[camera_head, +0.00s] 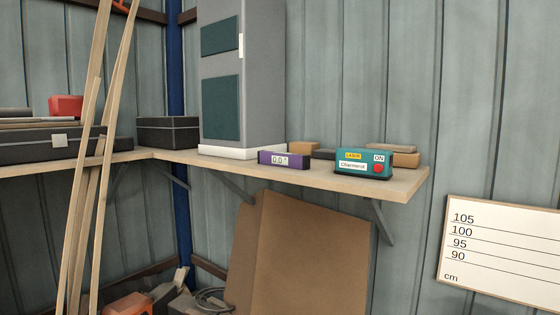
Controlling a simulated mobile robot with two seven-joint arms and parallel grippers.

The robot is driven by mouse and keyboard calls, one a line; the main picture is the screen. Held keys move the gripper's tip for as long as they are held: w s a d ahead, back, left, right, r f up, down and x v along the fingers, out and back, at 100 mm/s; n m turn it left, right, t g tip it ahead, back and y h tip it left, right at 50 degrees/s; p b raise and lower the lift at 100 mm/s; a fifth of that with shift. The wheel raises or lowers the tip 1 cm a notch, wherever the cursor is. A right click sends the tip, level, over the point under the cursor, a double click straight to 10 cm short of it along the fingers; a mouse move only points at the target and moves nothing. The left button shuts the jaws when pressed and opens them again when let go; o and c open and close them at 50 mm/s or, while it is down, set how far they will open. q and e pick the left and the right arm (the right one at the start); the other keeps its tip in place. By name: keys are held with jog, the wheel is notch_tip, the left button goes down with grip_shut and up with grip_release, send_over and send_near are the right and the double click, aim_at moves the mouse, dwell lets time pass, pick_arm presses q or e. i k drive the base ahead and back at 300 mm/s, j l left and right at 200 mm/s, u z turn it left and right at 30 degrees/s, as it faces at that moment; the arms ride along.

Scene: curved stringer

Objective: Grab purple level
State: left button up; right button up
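The purple level (284,160) is a small purple block with a pale display reading about 0.0. It lies on the wooden shelf (345,180) near the front edge, in front of the tall grey cabinet. It looks free of other things on its front face. Neither my left nor my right gripper shows in the head view.
A teal laser box (363,163) with a red button stands right of the level. Small wooden blocks (304,148) and a dark item lie behind. The grey cabinet (222,105) stands at left. Long wooden strips (86,160) lean in the left foreground. A marked board (500,250) is at right.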

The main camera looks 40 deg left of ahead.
aim_at(300, 162)
jog(key=i+j, duration=0.1)
jog(key=j, duration=0.4)
jog(key=i+j, duration=0.1)
jog(key=j, duration=0.95)
jog(key=i+j, duration=0.15)
jog(key=j, duration=0.35)
jog(key=i+j, duration=0.1)
jog(key=j, duration=0.45)
